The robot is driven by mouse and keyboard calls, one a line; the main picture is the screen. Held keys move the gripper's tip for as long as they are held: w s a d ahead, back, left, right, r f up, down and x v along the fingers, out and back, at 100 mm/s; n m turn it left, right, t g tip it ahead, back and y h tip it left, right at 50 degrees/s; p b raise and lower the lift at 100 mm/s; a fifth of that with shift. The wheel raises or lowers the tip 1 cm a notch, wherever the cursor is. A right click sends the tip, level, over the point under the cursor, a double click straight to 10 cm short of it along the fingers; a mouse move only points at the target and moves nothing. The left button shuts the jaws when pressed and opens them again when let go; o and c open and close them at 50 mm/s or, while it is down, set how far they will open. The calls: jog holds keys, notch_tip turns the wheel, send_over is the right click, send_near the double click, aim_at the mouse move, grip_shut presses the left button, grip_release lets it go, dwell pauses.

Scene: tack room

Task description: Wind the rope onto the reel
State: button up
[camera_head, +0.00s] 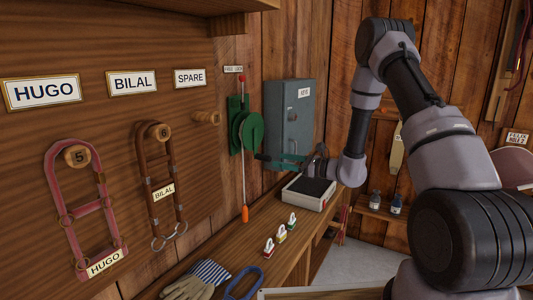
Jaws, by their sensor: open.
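A green reel (248,130) is mounted on the wood-panelled wall, left of a grey cabinet. A thin pale rope (243,180) hangs straight down from the reel area, with an orange piece (245,214) at its lower end near the bench edge. My gripper (312,164) is open beside the right end of the crank arm. The fingertips are small and dark here, and I cannot tell whether they touch the crank.
The grey key cabinet (291,115) is close behind my gripper. A white-sided box with a dark top (309,193) sits on the bench below. Small tagged items (281,234), striped gloves (199,280) and a blue loop (243,283) lie nearer.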

aim_at(256, 156)
jog(key=x, duration=0.7)
jog(key=w+x, duration=0.1)
jog(key=x, duration=0.2)
jog(key=shift+w+f, duration=0.3)
jog(key=shift+f, duration=0.1)
grip_shut()
dwell(1.0)
